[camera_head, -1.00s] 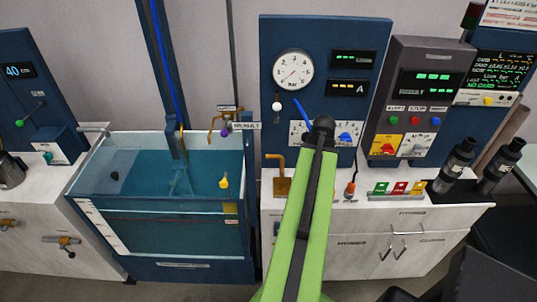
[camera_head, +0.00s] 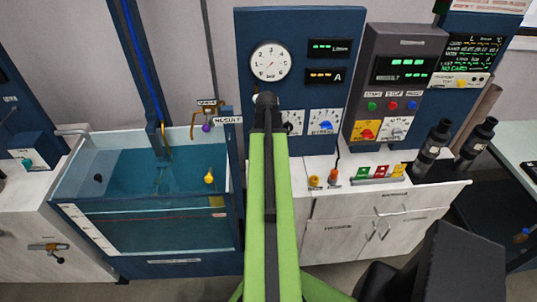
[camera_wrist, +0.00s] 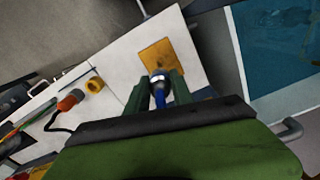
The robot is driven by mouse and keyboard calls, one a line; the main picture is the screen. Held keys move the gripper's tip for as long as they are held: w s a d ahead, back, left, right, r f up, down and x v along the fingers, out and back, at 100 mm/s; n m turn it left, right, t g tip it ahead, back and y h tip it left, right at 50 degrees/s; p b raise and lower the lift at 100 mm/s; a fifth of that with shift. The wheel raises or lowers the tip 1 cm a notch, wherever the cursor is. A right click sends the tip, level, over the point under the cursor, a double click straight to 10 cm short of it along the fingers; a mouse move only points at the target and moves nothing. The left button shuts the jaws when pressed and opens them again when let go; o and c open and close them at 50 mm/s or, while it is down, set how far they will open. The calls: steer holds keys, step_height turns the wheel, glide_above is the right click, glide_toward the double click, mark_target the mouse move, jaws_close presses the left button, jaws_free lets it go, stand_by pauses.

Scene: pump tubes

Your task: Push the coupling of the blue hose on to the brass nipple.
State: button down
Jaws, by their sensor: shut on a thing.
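My gripper (camera_wrist: 159,84) shows in the wrist view, its two dark green fingers shut on the silver coupling (camera_wrist: 158,79). The blue hose (camera_wrist: 160,98) runs from the coupling back between the fingers. Beyond the coupling, a square brass-coloured plate (camera_wrist: 156,55) lies on the white counter. The brass nipple cannot be made out; the coupling and fingers cover part of that area, so I cannot tell whether they touch. In the head view my green arm reaches to the front of the gauge panel (camera_head: 298,60), and its dark end hides the coupling and the brass plate.
A water tank (camera_head: 150,205) stands left of my arm. On the counter to the right are a yellow fitting (camera_head: 314,181), an orange-red plug (camera_head: 334,175) with a black cord, and several coloured switches (camera_head: 381,172). Two black cylinders (camera_head: 435,145) stand further right.

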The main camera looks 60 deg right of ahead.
step_height(320, 180, down, 6)
steer(key=b, duration=0.5)
steer(key=shift+r+b, duration=0.1)
steer(key=shift+b, duration=0.3)
steer(key=shift+f, duration=0.2)
stand_by(1.0)
steer(key=shift+f+b, duration=0.3)
steer(key=shift+b, duration=0.2)
steer(key=shift+f+b, duration=1.25)
steer(key=c, duration=1)
jaws_free()
steer(key=shift+c, duration=0.2)
steer(key=shift+r, duration=0.1)
